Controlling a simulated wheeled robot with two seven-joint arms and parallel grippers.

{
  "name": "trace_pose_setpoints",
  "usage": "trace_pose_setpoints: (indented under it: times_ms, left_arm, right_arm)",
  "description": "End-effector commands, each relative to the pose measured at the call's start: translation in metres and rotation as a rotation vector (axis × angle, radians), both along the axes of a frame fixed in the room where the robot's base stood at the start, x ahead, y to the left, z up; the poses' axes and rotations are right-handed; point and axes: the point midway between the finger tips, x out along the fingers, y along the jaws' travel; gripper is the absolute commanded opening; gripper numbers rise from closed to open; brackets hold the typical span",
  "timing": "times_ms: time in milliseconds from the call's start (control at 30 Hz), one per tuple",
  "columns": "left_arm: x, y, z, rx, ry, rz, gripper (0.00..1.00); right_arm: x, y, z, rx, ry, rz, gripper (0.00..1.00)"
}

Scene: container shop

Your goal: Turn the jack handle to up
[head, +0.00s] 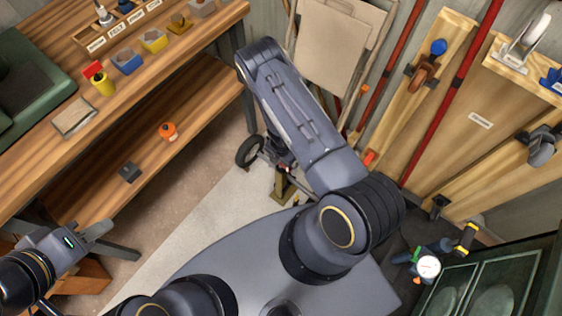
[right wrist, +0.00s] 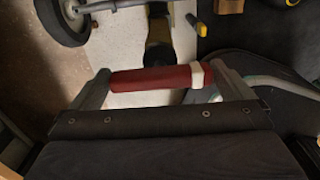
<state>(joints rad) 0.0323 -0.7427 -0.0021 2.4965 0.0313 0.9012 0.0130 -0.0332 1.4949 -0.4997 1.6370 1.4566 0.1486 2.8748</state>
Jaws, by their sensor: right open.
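In the right wrist view a red cylindrical grip with a white band (right wrist: 150,80), which looks like the jack handle, lies crosswise between the fingertips of my right gripper (right wrist: 163,88). The gripper is open, with one finger near each end of the grip; I cannot tell whether they touch it. An olive-yellow part (head: 283,190), perhaps of the jack, shows beside my arm. My left gripper (head: 104,236) is at the lower left, away from the handle; its finger gap is unclear.
A black wheel (head: 249,152) with metal bars stands on the floor beside my right arm; a wheel also shows in the right wrist view (right wrist: 62,22). A wooden workbench (head: 150,75) with a lower shelf (head: 95,185) is at left. Boards and red poles (head: 450,100) lean at right.

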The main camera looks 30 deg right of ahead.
Motion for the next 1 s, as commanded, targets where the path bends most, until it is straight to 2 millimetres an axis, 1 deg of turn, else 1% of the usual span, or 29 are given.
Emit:
trace_pose_setpoints:
  times_ms: [33,200,300,400,533,1000]
  left_arm:
    - [0.0,0.0,0.004,0.0,0.0,0.0,0.36]
    - [0.0,0.0,0.011,0.0,0.0,0.0,0.36]
    - [0.0,0.0,0.015,0.0,0.0,0.0,0.36]
    - [0.0,0.0,0.017,0.0,0.0,0.0,0.36]
    - [0.0,0.0,0.017,0.0,0.0,0.0,0.36]
    - [0.0,0.0,0.017,0.0,0.0,0.0,0.36]
  right_arm:
    - [0.001,0.0,0.011,0.0,-0.003,0.002,1.0]
    - [0.002,0.0,0.042,-0.001,-0.004,0.001,1.0]
    - [0.001,0.0,0.056,-0.001,-0.004,0.001,1.0]
    - [0.0,0.0,0.065,-0.001,-0.001,-0.002,1.0]
    - [0.0,0.0,0.069,0.0,-0.001,-0.001,1.0]
    - [0.0,0.0,0.068,0.0,-0.001,-0.002,1.0]
